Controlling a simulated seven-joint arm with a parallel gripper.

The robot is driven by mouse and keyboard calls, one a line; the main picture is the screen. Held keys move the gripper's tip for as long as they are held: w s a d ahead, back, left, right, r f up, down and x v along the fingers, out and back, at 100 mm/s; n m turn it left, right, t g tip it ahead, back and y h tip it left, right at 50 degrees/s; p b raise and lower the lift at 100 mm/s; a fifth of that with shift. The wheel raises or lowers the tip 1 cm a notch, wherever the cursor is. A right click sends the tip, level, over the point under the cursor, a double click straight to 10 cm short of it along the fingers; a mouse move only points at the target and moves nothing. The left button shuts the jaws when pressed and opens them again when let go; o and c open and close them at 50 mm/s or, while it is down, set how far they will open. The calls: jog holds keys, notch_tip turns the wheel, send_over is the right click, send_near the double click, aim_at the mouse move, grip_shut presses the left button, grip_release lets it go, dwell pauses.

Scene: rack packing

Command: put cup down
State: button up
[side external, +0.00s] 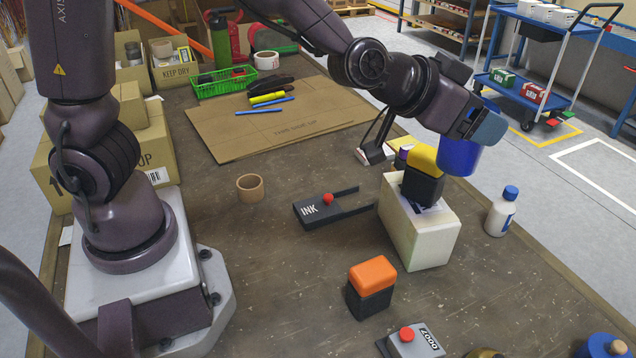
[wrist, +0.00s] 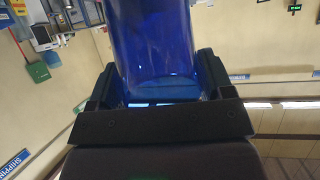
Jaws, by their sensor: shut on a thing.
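The blue cup (side external: 460,157) is held by my gripper (side external: 478,124) in the side view. It is in the air, to the right of and a little above the top of a white block. In the wrist view the cup (wrist: 155,40) fills the space between the two fingers of my gripper (wrist: 158,88), which are shut on it. The cup's far end runs out of the top of the wrist picture. Its rim is partly hidden by the gripper in the side view.
A white block (side external: 422,236) carries a yellow-topped black item (side external: 423,176) close beside the cup. A white bottle (side external: 502,212) stands to its right. An orange-topped item (side external: 371,289) and an ink stamp tray (side external: 322,210) stand nearby.

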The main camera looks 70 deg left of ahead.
jog(key=s+a+r+m+h, duration=0.1)
jog(key=a+r, duration=0.1)
jog(key=a, duration=0.8)
jog(key=s+a+r+m+h, duration=0.1)
jog(key=a+r, duration=0.1)
jog(key=a, duration=0.8)
jog(key=s+a+f+m+g+h, duration=0.1)
jog(key=s+a+f+h, duration=0.2)
jog(key=s, duration=0.5)
jog(key=s+a+f+m+g, duration=0.1)
jog(key=s+a+f+m, duration=0.2)
jog(key=s, duration=0.5)
notch_tip(320, 180, down, 11)
jog(key=a+n, duration=0.1)
jog(key=shift+w+a+f, duration=1.1)
jog(key=shift+w+f, duration=1)
jog(key=shift+w+a+f, duration=1.1)
jog(key=shift+w+f, duration=1)
jog(key=shift+f, duration=0.05)
jog(key=shift+w+a+f, duration=1.1)
jog(key=shift+w+f, duration=1)
jog(key=shift+f, duration=0.1)
